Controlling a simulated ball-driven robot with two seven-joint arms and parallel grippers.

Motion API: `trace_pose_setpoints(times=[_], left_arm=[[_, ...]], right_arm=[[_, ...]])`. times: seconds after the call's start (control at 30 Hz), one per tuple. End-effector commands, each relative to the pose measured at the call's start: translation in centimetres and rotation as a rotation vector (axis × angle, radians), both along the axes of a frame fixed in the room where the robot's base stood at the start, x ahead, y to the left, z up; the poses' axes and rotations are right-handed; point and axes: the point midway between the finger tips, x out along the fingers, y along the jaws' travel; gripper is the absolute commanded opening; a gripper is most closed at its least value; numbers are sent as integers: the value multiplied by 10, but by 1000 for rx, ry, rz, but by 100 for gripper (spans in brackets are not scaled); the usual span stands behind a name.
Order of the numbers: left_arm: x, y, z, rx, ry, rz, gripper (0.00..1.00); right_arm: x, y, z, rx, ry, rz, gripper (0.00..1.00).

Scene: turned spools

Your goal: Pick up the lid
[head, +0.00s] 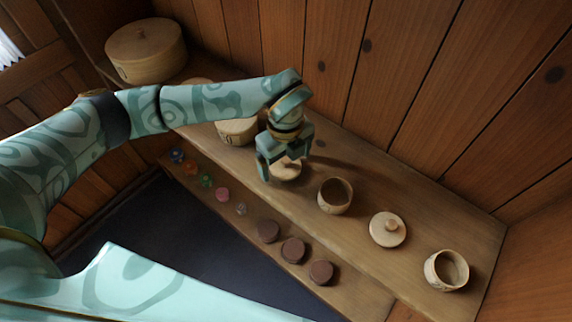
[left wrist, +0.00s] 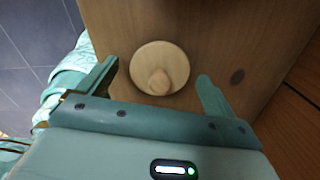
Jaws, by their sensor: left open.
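A round pale wooden lid with a small knob lies on the wooden shelf, under my left gripper (head: 282,170); the lid (head: 287,173) is partly covered by the gripper in the head view. In the left wrist view the lid (left wrist: 148,66) sits between the two open fingers of the left gripper (left wrist: 158,82), with clear space on both sides, and its knob points up at the camera. The gripper is empty. A second, similar lid (head: 388,230) lies further right on the shelf, between two open wooden pots. My right gripper is not in view.
One open pot (head: 335,196) stands just right of the left gripper, another (head: 446,270) at the far right. A pot (head: 237,131) stands behind my arm, and a large round box (head: 146,50) at the back left. Several small discs and balls line a lower ledge (head: 255,214).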

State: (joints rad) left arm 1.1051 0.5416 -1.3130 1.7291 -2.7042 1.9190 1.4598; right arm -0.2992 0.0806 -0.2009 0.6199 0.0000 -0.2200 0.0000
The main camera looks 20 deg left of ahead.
Motion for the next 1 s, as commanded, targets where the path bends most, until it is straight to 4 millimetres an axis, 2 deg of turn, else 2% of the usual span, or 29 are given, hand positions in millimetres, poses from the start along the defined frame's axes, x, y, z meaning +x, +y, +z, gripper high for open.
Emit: trace_pose_setpoints(times=[0.07, 0.2, 0.23, 0.67, 0.77, 0.87, 1.0], left_arm=[[0, 0, 1, -1, -1, 0, 89], [0, 0, 1, 0, 0, 0, 50], [0, 0, 1, 0, 0, 0, 44], [0, 0, 6, 0, -1, 0, 44], [0, 0, 16, 0, -2, 0, 44], [1, 0, 34, -1, -5, 0, 44], [-21, 3, 65, 0, -6, -4, 44]], right_arm=[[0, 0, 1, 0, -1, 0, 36], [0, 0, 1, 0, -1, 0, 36], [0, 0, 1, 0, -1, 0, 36], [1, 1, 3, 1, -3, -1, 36], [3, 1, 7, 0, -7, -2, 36], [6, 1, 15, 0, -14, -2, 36], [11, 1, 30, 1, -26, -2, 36]])
